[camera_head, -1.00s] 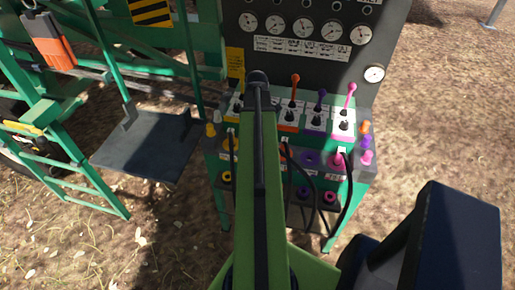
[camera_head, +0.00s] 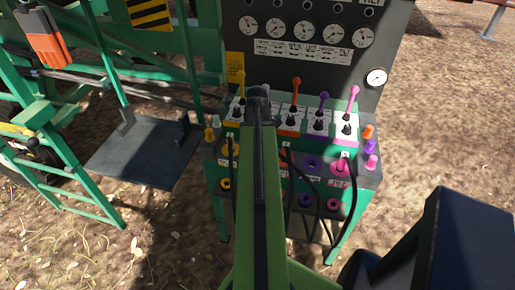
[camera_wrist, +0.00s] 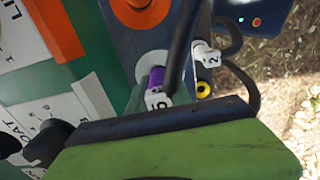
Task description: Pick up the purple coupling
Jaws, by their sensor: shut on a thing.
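The purple coupling (camera_wrist: 156,79) shows in the wrist view, with a white numbered tag on it and a black hose beside it. My gripper (camera_wrist: 165,122), a green jaw with a black edge, fills the bottom of the wrist view and lies right against the tagged end. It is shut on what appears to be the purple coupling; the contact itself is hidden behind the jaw. In the head view my arm covers the gripper.
The green control stand (camera_head: 355,215) carries coloured levers, sockets and hanging black hoses. A gauge panel (camera_head: 300,70) rises behind it. A dark platform (camera_head: 140,152) with green rails is at the left. In the wrist view an orange part (camera_wrist: 145,12) and another hose with a white tag (camera_wrist: 207,55) are close by.

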